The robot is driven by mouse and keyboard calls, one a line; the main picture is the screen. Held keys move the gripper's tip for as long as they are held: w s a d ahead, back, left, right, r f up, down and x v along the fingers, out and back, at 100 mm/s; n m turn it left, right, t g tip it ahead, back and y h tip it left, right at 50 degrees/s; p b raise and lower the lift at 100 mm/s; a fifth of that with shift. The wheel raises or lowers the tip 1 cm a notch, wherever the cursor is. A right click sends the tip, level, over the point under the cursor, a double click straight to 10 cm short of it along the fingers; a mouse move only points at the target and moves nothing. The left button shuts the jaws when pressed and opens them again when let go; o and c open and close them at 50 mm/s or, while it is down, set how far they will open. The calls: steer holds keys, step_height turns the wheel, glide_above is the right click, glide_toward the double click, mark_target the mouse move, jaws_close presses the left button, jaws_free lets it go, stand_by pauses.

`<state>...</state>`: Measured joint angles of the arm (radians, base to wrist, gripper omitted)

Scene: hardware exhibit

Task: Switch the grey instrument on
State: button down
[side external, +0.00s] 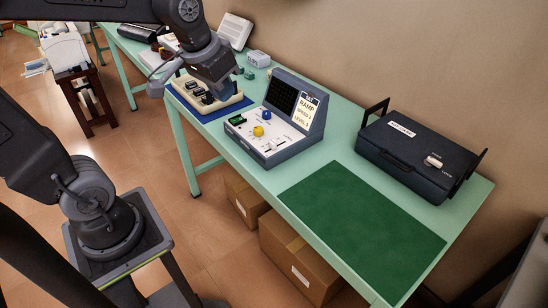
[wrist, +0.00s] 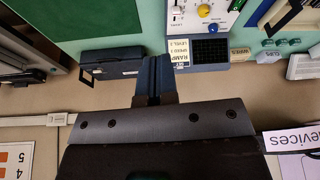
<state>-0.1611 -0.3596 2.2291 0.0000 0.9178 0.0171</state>
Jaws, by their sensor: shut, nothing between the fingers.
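The grey instrument (side external: 300,132) stands on the bench, its sloped white panel facing the front left. The panel bears a dark green part (side external: 237,120), a blue knob (side external: 266,115), a yellow knob (side external: 258,130) and a pale slider-like control (side external: 272,146). A dark screen (side external: 282,97) and a card reading RAMP, SPEED, LEVEL (side external: 306,107) are on its upright back. The instrument appears upside down at the top of the wrist view, partly cut off (wrist: 210,67). My gripper (side external: 228,88) is above and left of the instrument, shut and empty; its fingers (wrist: 155,62) touch each other in the wrist view.
A cream tray (side external: 238,102) with black parts lies on a blue mat, below my gripper. A black case (side external: 420,150) with raised handles stands right of the instrument. A green mat (side external: 362,225) in front of the case is clear. Small boxes (side external: 258,58) stand behind.

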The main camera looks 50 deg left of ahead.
steer(key=s+d+m+t, duration=0.1)
steer(key=s+d, duration=0.3)
steer(key=s, duration=0.5)
steer(key=shift+d+f+m+t+h, duration=0.3)
steer(key=shift+d+f, duration=0.05)
steer(key=shift+f, duration=0.1)
steer(key=shift+w, duration=0.1)
steer(key=w+a+g, duration=0.2)
steer(key=w+a, duration=0.9)
steer(key=w, duration=0.3)
steer(key=w+a+f, duration=0.3)
steer(key=a+f, duration=0.2)
steer(key=a, duration=0.3)
steer(key=w+a+f, duration=0.4)
steer(key=a+f, duration=0.1)
steer(key=a, duration=0.4)
steer(key=shift+a+g, duration=0.3)
steer(key=shift+g, duration=0.1)
steer(key=shift+w, duration=0.1)
